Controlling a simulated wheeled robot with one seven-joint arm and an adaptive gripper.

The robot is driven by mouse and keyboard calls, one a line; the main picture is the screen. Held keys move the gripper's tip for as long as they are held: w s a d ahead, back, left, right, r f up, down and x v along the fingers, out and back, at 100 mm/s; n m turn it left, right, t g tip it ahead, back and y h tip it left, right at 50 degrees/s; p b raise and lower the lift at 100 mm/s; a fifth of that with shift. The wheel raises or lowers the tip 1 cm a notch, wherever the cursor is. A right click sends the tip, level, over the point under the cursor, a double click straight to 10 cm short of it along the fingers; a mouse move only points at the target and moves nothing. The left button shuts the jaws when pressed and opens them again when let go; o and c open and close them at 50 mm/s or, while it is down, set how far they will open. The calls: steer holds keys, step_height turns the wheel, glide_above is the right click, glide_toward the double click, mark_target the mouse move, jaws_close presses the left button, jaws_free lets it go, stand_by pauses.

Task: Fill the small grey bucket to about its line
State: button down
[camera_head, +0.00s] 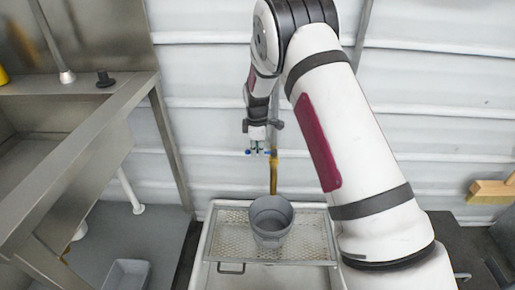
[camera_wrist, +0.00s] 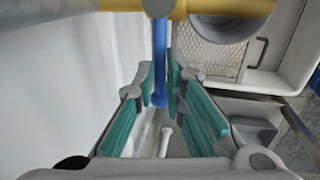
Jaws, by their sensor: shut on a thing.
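The small grey bucket (camera_head: 271,222) stands upright on a mesh tray below a yellow pipe (camera_head: 273,172). I cannot make out its line or any fill inside. In the wrist view, part of the bucket (camera_wrist: 228,27) shows at the top, partly behind the yellow pipe (camera_wrist: 205,8). A blue lever (camera_wrist: 160,62) hangs from the pipe between my fingers. My gripper (camera_wrist: 161,78) is shut on this lever, with teal pads on both sides. In the head view, my gripper (camera_head: 257,150) is small, above and slightly left of the bucket, beside the pipe.
The mesh tray (camera_head: 315,240) sits on a white tub (camera_head: 207,245). A steel counter (camera_head: 60,170) stands at left, with a grey bin (camera_head: 126,274) on the floor beside it. A pale corrugated wall (camera_head: 440,120) is behind. A broom head (camera_head: 490,190) is at far right.

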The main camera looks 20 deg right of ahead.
steer(key=s+n, duration=0.1)
steer(key=n, duration=0.1)
steer(key=s+n+p, duration=0.1)
steer(key=n, duration=0.1)
steer(key=shift+y, duration=0.4)
steer(key=c, duration=1.7)
jaws_free()
steer(key=shift+o, duration=0.2)
steer(key=shift+r, duration=0.1)
step_height(320, 180, up, 12)
steer(key=s, duration=0.2)
steer(key=shift+s+f, duration=0.2)
